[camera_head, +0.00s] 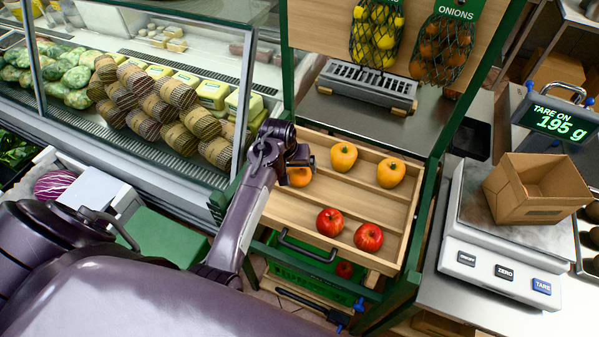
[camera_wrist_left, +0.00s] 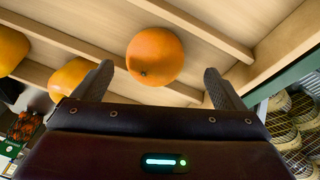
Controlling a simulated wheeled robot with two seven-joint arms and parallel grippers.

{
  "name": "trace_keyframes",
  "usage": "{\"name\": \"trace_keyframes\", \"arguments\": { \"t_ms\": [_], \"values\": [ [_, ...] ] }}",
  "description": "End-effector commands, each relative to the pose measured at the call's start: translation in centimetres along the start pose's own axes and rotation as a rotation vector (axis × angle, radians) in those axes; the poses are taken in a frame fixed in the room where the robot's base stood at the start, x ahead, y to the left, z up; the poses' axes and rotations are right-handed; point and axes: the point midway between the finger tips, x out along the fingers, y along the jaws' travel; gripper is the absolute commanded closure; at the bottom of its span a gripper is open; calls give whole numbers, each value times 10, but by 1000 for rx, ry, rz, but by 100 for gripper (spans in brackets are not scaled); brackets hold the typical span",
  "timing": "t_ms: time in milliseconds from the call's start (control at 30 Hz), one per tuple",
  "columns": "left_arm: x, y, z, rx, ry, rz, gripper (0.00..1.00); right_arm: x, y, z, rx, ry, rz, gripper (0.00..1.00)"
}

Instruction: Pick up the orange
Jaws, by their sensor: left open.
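The orange (camera_head: 299,178) lies in the upper left of a wooden drawer tray (camera_head: 268,222), partly hidden by my left gripper (camera_head: 300,156). In the left wrist view the orange (camera_wrist_left: 155,50) shows whole, ahead of and between the two dark fingertips of my left gripper (camera_wrist_left: 158,73). The fingers are open, with a gap on each side of the fruit in the picture. I cannot tell how far the orange is from the fingers in depth. My right gripper is not in view.
Two yellow-orange fruits (camera_head: 343,156) (camera_head: 390,173) and two red apples (camera_head: 330,222) (camera_head: 368,237) share the tray, which has raised wooden slats. A glass-fronted display case (camera_head: 150,150) stands left. A scale (camera_head: 500,255) bearing a cardboard box (camera_head: 537,190) stands right. Net bags (camera_head: 376,35) hang above.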

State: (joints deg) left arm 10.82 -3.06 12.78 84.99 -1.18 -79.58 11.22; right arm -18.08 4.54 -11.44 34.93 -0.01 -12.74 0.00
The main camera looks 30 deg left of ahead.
Motion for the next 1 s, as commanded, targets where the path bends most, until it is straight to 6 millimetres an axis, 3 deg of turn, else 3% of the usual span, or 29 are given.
{"name": "trace_keyframes", "arguments": {
  "t_ms": [167,333,467,667,1000],
  "values": [
    [20,5,1,1,-3,-1,8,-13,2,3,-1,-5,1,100],
    [41,5,1,1,0,0,8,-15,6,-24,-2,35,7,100],
    [47,5,1,1,1,0,8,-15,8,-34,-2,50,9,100],
    [48,5,2,1,1,0,9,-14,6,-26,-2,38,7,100],
    [47,5,2,1,1,0,54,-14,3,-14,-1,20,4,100]
  ]
}}
